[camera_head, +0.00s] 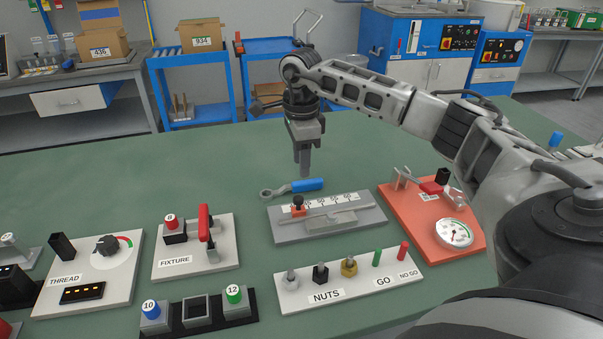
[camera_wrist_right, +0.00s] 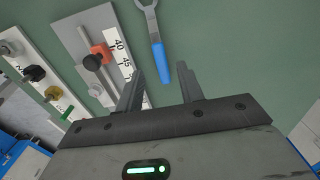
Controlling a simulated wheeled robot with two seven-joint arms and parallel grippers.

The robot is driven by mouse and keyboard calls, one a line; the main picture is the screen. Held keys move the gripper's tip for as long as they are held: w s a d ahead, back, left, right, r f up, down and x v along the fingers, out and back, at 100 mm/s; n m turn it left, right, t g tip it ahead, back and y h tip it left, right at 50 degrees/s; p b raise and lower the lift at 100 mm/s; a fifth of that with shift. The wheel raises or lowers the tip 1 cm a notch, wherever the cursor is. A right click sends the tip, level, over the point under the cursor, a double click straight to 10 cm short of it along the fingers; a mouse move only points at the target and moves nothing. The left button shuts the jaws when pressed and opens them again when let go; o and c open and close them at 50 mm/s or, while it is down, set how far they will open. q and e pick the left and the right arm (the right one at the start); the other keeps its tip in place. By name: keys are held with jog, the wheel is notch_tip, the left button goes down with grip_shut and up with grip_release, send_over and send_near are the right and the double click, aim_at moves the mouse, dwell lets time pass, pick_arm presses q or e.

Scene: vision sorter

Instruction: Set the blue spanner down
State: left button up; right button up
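The blue spanner (camera_head: 307,186) lies on the green bench behind the grey scale plate, its grey ring end to the left and its blue handle to the right. My right gripper (camera_head: 304,173) points down just above and behind the handle. In the right wrist view, its two fingers (camera_wrist_right: 160,80) are spread apart, with the blue handle (camera_wrist_right: 159,62) showing in line with the gap beyond the tips. The fingers do not appear to touch the handle. My left gripper is not in view.
The grey scale plate (camera_head: 290,231) with an orange slider is just in front of the spanner. A red gauge board (camera_head: 405,212) stands to the right. The NUTS board (camera_head: 300,303) and FIXTURE board (camera_head: 230,258) are nearer. Open bench (camera_head: 150,180) lies to the left.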

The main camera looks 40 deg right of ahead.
aim_at(301, 182)
notch_tip(301, 182, up, 7)
dwell(0.3)
dwell(0.4)
